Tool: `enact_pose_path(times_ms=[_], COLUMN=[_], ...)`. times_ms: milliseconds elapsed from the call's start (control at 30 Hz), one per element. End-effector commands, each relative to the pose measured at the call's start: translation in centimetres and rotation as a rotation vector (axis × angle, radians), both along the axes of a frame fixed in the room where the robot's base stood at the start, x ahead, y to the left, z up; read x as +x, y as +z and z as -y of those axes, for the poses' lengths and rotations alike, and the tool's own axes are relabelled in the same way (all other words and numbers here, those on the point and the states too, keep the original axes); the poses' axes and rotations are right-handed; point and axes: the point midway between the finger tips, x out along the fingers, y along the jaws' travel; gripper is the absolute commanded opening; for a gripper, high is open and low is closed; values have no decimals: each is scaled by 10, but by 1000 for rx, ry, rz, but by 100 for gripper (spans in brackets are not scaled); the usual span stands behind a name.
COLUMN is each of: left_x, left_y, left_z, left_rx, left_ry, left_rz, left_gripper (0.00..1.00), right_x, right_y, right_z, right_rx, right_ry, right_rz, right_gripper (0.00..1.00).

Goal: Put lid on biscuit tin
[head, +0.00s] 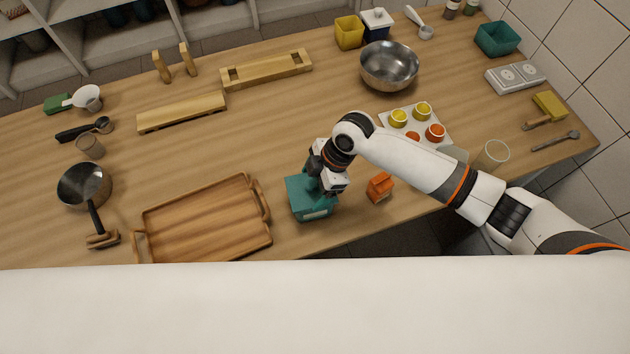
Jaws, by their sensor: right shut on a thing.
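The biscuit tin (316,213) appears as a teal box with a pale label on its front, near the table's front edge, right of the wooden tray. A flat teal lid (298,184) shows at its top. My right gripper (326,187) points down over it and is shut, seemingly on the lid's grip, which the gripper hides. I cannot tell whether the lid is fully seated or slightly above the tin. My left gripper is not in view.
The wooden tray (205,222) lies left of the tin, and a small orange object (379,187) stands close on its right. A muffin tray (440,144) with coloured cups and a steel bowl (389,68) are farther back. The table's middle is clear.

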Motion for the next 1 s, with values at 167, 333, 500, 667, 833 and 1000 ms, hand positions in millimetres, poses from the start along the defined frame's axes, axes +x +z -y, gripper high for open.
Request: enact_pose_path(times_ms=[167, 333, 500, 667, 833, 1000], left_x=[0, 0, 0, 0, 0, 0], left_y=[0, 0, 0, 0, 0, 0], left_z=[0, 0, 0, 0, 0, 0], left_rx=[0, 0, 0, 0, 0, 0], left_ry=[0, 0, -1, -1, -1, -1], left_rz=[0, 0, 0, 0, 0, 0], left_gripper=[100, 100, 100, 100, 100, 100], right_x=[0, 0, 0, 0, 0, 0], right_y=[-1, -3, -4, -4, -4, -7], right_z=[0, 0, 0, 0, 0, 0], right_rx=[0, 0, 0, 0, 0, 1], right_ry=[0, 0, 1, 0, 0, 0], right_rz=[0, 0, 0, 0, 0, 0], right_gripper=[63, 63, 63, 63, 63, 63])
